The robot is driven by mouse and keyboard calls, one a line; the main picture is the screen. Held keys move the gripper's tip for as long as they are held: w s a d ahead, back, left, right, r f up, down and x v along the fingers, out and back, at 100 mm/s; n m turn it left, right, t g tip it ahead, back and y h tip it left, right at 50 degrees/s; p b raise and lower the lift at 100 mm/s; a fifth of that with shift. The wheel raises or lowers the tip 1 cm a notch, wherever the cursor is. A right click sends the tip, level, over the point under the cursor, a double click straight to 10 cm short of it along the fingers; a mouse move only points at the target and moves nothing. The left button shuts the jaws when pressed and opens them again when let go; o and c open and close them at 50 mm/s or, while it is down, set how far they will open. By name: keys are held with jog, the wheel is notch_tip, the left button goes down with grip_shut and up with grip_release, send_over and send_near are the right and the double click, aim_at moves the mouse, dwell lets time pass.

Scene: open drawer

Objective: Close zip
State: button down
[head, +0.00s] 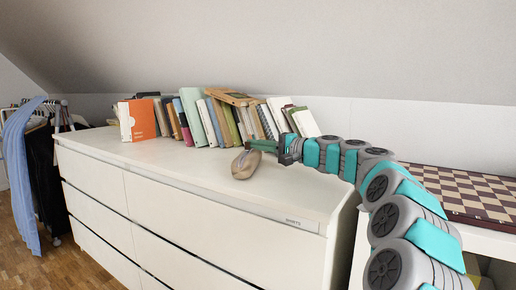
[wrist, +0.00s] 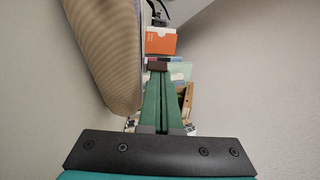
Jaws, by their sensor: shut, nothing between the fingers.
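A beige pouch (head: 243,165) stands on the white dresser top, near its front edge. In the wrist view it appears large at the left (wrist: 108,45), with fine stripes. I cannot make out its zip or whether it is open. My gripper (head: 251,146) reaches in from the right, with its green fingers level with the pouch's upper part.
A row of leaning books (head: 205,118) lines the back of the dresser (head: 190,192), behind my gripper. An orange book (head: 142,119) stands at the left end. A chessboard (head: 465,192) lies on a surface at the right. Clothes (head: 18,160) hang at the far left.

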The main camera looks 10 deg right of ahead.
aim_at(251, 162)
jog(key=shift+s+a+f+b, duration=0.1)
jog(key=shift+s+a+b, duration=0.3)
jog(key=shift+s, duration=0.7)
jog(key=shift+s+a+r+b, duration=0.1)
jog(key=shift+s+a+b, duration=0.15)
jog(key=shift+s+a, duration=0.55)
jog(key=shift+s+a+f+b, duration=0.1)
jog(key=shift+s+a+b, duration=0.15)
jog(key=shift+s, duration=1.1)
